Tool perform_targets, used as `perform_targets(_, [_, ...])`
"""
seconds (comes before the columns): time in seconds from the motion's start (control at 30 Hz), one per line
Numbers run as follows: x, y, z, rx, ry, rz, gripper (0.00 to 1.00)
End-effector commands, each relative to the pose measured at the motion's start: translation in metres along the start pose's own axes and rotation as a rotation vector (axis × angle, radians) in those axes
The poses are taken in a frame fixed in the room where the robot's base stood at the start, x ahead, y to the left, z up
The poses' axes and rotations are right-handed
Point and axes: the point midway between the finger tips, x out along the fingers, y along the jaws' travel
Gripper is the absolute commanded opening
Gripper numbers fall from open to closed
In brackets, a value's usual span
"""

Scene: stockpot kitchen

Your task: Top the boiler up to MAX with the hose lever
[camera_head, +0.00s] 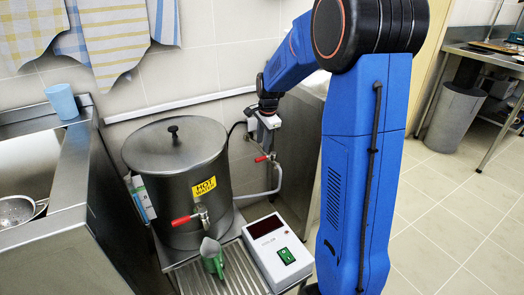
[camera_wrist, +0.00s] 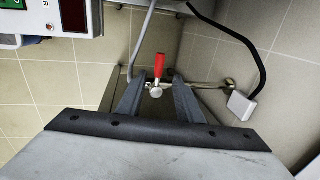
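The boiler (camera_head: 165,205) is a steel pot with a black-knobbed lid and a yellow HOT WATER label. A narrow level gauge (camera_head: 142,198) is at its left side; its level and MAX mark are too small to read. The red hose lever (camera_head: 264,158) sits on a valve in the pipe right of the boiler. In the wrist view the lever (camera_wrist: 160,66) points up the picture, away from my gripper. My gripper (camera_wrist: 158,84) is open and empty, its fingers either side of the valve and lever base, with no clear contact. In the head view my gripper (camera_head: 269,122) is above the lever.
A control box (camera_head: 270,252) with a dark display stands right. A black cable (camera_wrist: 245,42) runs to a white wall fitting (camera_wrist: 240,106).

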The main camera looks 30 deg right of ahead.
Motion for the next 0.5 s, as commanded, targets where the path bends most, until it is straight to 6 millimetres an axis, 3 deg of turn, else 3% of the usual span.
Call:
perform_targets(0.3, [-0.063, -0.001, 0.000, 0.000, 0.001, -0.003, 0.33])
perform_targets(0.5, [-0.088, -0.001, 0.000, 0.001, 0.000, -0.003, 0.33])
